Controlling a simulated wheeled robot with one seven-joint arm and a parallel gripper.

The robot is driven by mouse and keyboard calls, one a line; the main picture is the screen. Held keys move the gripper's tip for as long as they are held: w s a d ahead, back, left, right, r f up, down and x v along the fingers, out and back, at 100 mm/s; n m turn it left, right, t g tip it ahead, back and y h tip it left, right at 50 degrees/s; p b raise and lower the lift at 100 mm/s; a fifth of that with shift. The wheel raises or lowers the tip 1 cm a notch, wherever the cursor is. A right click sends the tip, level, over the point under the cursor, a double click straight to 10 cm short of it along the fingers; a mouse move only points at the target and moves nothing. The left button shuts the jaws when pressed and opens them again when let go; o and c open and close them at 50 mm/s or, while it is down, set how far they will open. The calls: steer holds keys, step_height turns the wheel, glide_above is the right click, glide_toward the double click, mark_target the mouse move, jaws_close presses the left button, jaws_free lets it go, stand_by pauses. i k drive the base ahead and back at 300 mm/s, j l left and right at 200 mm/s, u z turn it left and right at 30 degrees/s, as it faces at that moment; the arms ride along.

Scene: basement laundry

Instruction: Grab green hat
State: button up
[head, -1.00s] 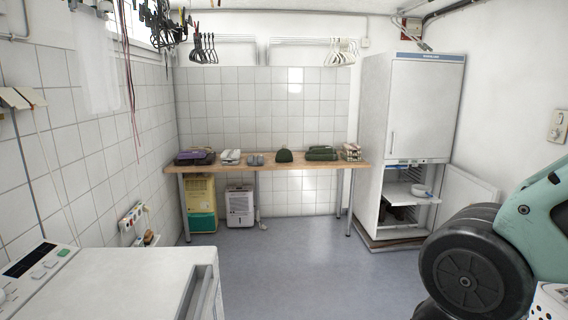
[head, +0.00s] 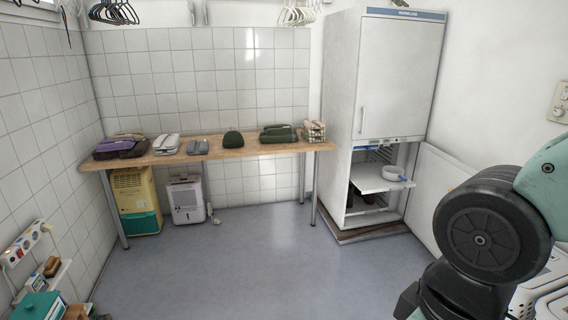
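A dark green hat (head: 233,140), small and dome-shaped, sits near the middle of a long wooden table (head: 240,149) against the far tiled wall. To its right on the same table lies a folded green pile (head: 278,134). My arm shows at the right edge of the head view, and its gripper end is not visible. The hat stands well away from my arm, across the room.
Purple and dark folded cloth (head: 121,147), pale items (head: 167,143) and a striped stack (head: 314,131) share the table. A white cabinet (head: 390,80) with an open lower compartment stands right of it. Two appliances (head: 186,199) (head: 136,199) sit underneath. The middle floor is clear.

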mark_target(233, 140)
steer(key=i, duration=2.05)
steer(key=i+l+u, duration=0.1)
steer(key=i+u, duration=0.25)
steer(key=i, duration=0.2)
steer(key=i+l+u, duration=0.35)
steer(key=i, duration=0.2)
steer(key=i+l+u, duration=0.3)
steer(key=i, duration=0.2)
steer(key=i+l+u, duration=0.55)
steer(key=l+u, duration=0.25)
steer(key=i+l+u, duration=0.2)
steer(key=l+u, duration=0.25)
steer(key=j, duration=0.1)
